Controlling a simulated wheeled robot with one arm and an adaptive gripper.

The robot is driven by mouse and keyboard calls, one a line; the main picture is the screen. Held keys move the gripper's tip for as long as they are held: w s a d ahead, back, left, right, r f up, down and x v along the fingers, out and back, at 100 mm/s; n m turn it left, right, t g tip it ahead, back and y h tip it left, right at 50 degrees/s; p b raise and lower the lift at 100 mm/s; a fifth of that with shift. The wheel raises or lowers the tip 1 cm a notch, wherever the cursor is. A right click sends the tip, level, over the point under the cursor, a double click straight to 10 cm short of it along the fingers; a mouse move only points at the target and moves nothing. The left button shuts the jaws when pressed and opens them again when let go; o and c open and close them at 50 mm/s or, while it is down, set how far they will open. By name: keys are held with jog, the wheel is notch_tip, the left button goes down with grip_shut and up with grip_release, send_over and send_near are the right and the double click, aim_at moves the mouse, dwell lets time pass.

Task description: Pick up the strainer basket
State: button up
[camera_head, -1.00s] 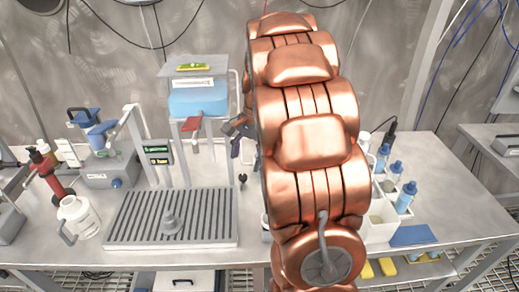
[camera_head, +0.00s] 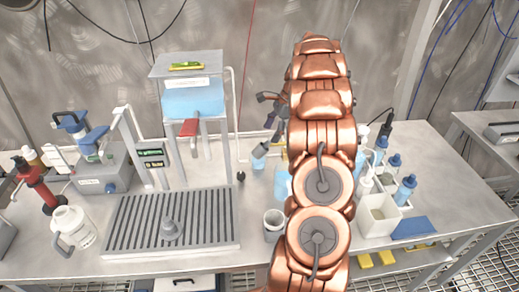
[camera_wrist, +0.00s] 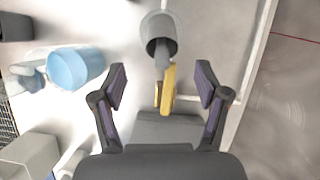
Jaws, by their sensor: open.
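A grey, hollow, round cup with a narrow grey stem, which looks like the strainer basket (camera_wrist: 160,30), is at the top middle of the wrist view. A yellow handle-like piece (camera_wrist: 168,90) lies below the stem, between my gripper's fingers; I cannot tell whether it is joined to the cup. My gripper (camera_wrist: 160,82) is open, with its two dark fingers spread on either side of the yellow piece and nothing clasped. In the head view my arm hides most of this area.
A blue-topped container (camera_wrist: 75,68) stands left of my fingers in the wrist view. In the head view a slatted drain tray (camera_head: 120,235), a grey cup (camera_head: 274,224) and a blue water tank stand (camera_head: 195,97) are left of my arm; a white caddy (camera_head: 378,222) is right.

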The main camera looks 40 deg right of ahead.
aim_at(267, 144)
jog(key=shift+d+p+x, duration=0.2)
jog(key=shift+p+x, duration=0.45)
jog(key=shift+x, duration=1)
jog(key=shift+d+p+x, duration=0.2)
jog(key=shift+p+x, duration=0.4)
jog(key=shift+x, duration=1)
jog(key=shift+f, duration=0.15)
jog(key=shift+c, duration=0.4)
jog(key=shift+s, duration=0.1)
jog(key=c, duration=1.3)
jog(key=shift+o, duration=0.2)
notch_tip(267, 144, up, 10)
jog(key=b, duration=0.3)
